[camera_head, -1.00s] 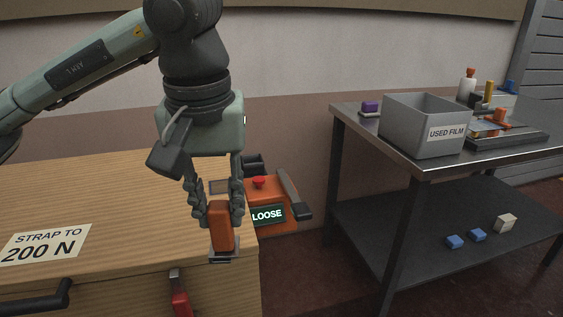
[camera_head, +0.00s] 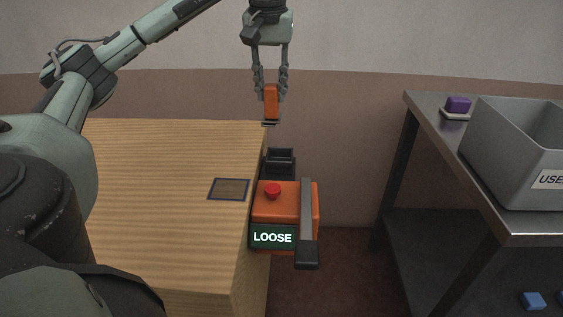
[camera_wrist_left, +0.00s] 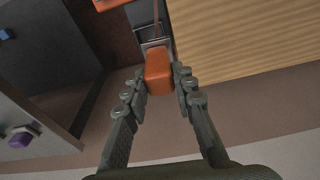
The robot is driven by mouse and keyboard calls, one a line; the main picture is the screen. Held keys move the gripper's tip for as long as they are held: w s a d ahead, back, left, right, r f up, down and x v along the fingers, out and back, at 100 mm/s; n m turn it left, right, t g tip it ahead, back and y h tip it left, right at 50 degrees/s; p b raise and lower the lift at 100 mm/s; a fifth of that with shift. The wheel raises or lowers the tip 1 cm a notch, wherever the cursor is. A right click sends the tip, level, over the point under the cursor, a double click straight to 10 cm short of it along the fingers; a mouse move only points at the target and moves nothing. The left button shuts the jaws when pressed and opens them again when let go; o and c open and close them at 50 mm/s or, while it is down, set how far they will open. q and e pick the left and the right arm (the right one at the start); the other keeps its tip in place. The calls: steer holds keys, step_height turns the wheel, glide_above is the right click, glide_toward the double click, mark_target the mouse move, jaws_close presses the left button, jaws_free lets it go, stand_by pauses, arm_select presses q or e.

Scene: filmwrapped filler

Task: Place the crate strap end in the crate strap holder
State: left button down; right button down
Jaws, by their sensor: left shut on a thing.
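The crate strap end is an orange block with a metal tip; it hangs upright from my left gripper in the head view (camera_head: 271,103) and also shows in the wrist view (camera_wrist_left: 158,72). My left gripper (camera_head: 270,93) is shut on it, with a finger on each side, above and beyond the far right corner of the wooden crate (camera_head: 150,170). A black open-topped bracket (camera_head: 280,158), which looks like the crate strap holder, is on the crate's right side, below and nearer than the strap end. The two are apart. My right gripper is not in view.
An orange tensioner (camera_head: 285,202) with a red button, a grey lever and a display reading LOOSE sits at the crate's right edge. A blue-edged square (camera_head: 229,189) marks the crate top. At right, a dark metal table (camera_head: 440,130) carries a grey bin (camera_head: 510,185).

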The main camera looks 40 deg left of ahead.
mark_target(280, 115)
arm_select(q)
steer(key=s+a+f, duration=0.1)
steer(key=a, duration=0.9)
steer(key=shift+n, duration=0.3)
steer(key=w+d+f, duration=0.1)
steer(key=d+f, duration=0.1)
steer(key=d, duration=0.1)
steer(key=w+d+f, duration=0.1)
steer(key=d+f, duration=0.1)
steer(key=d, duration=0.1)
steer(key=d+f, duration=0.2)
steer(key=d, duration=0.1)
steer(key=shift+w+d+f, duration=0.15)
steer(key=shift+w+d, duration=0.1)
steer(key=shift+w, duration=0.15)
steer(key=shift+w+d+f, duration=0.1)
steer(key=shift+d+f, duration=0.1)
steer(key=shift+d, duration=0.15)
steer(key=shift+d+f, duration=0.1)
steer(key=shift+f, duration=0.15)
step_height(280, 115, down, 3)
steer(key=shift+f, duration=0.35)
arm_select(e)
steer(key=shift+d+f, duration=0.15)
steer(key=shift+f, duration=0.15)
